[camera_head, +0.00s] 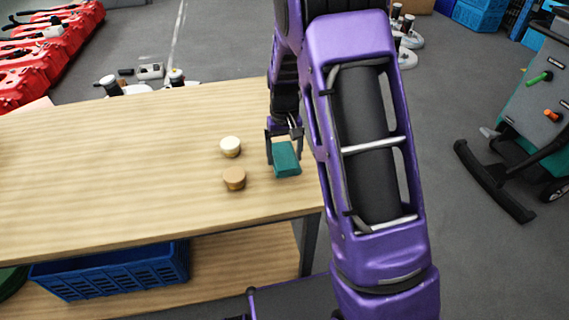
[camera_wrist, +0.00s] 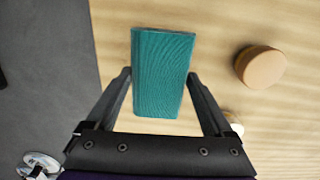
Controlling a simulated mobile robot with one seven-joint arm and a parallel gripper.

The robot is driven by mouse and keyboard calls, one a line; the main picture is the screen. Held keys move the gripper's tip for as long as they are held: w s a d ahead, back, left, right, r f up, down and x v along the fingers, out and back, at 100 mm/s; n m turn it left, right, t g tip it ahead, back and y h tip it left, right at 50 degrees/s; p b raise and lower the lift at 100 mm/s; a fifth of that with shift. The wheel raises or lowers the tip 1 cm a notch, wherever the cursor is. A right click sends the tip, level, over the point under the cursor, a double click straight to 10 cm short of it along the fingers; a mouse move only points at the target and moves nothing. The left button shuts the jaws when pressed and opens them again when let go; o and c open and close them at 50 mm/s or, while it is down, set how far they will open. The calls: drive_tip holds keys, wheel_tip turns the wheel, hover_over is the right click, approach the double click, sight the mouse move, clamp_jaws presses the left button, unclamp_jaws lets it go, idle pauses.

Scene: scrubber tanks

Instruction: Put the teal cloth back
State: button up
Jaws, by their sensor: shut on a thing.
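The teal cloth (camera_head: 286,160) is a small folded block at the right end of the wooden table, near its edge. My gripper (camera_head: 284,150) is at the cloth, reaching down from above. In the wrist view, the cloth (camera_wrist: 163,72) lies between the two fingers of my gripper (camera_wrist: 160,84), which are closed on its sides. Whether the cloth rests on the tabletop or is slightly above it, I cannot tell.
The wooden table (camera_head: 120,165) holds a cream-topped round piece (camera_head: 231,147) and a tan round piece (camera_head: 234,178), left of the cloth. A blue crate (camera_head: 115,272) sits on the lower shelf. A grey-and-teal machine (camera_head: 540,95) stands right. The table's left part is clear.

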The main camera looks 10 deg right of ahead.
sight(284, 155)
drive_tip(key=shift+f, duration=1.55)
drive_tip(key=shift+f, duration=0.1)
drive_tip(key=shift+f+b, duration=0.15)
drive_tip(key=shift+b, duration=0.25)
drive_tip(key=o, duration=1.1)
drive_tip(key=shift+c, duration=0.2)
wheel_tip(284, 155, up, 13)
drive_tip(key=shift+f+p, duration=0.2)
drive_tip(key=shift+p, duration=0.95)
